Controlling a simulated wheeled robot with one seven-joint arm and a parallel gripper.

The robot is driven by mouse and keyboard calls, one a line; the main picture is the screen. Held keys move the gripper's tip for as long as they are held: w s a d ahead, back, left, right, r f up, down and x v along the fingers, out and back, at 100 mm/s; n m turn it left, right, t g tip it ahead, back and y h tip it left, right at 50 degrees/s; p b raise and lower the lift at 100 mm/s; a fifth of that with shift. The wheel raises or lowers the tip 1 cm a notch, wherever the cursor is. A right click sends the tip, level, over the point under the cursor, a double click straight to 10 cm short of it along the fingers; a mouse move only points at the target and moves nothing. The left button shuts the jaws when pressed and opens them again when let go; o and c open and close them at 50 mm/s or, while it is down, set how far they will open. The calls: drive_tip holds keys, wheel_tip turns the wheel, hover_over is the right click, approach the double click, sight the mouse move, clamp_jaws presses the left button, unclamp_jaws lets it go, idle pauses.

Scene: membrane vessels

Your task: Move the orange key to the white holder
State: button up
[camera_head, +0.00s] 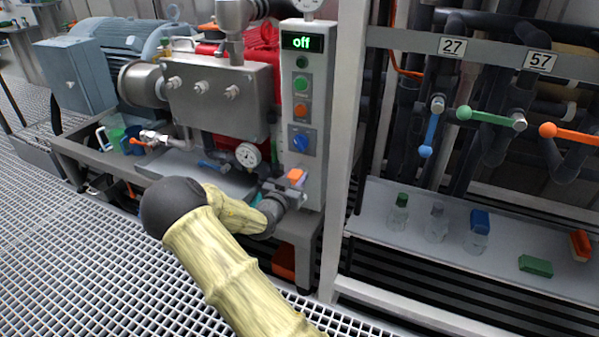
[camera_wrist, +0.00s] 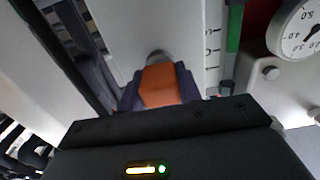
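The orange key (camera_wrist: 158,85) is a small block between the two dark fingers of my gripper (camera_wrist: 158,92) in the wrist view. The fingers touch it on both sides. In the head view the orange key (camera_head: 296,175) shows at the tip of my gripper (camera_head: 288,187), at the lower part of a white upright panel (camera_head: 316,150). In the wrist view a round grey fitting (camera_wrist: 158,57) on a white surface (camera_wrist: 140,25) lies just beyond the key. I cannot tell whether key and fitting touch, or which white part is the holder.
A pressure gauge (camera_head: 248,155) is left of my gripper. At right, a shelf (camera_head: 390,245) holds bottles, a green block (camera_head: 536,266) and an orange-red block (camera_head: 580,245), below coloured valve handles (camera_head: 487,117).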

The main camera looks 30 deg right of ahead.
clamp_jaws()
drive_tip(key=shift+p+v, duration=0.75)
drive_tip(key=shift+v, duration=2.25)
wheel_tip(320, 180, down, 12)
drive_tip(key=shift+s+a+r, duration=0.2)
drive_tip(key=shift+s+a, duration=0.1)
drive_tip(key=shift+a, duration=0.05)
drive_tip(key=shift+w+d, duration=0.1)
drive_tip(key=shift+b+x, duration=0.55)
drive_tip(key=shift+x, duration=2.2)
drive_tip(key=shift+w+d, duration=0.35)
drive_tip(key=shift+d, duration=0.1)
drive_tip(key=o, duration=1.1)
unclamp_jaws()
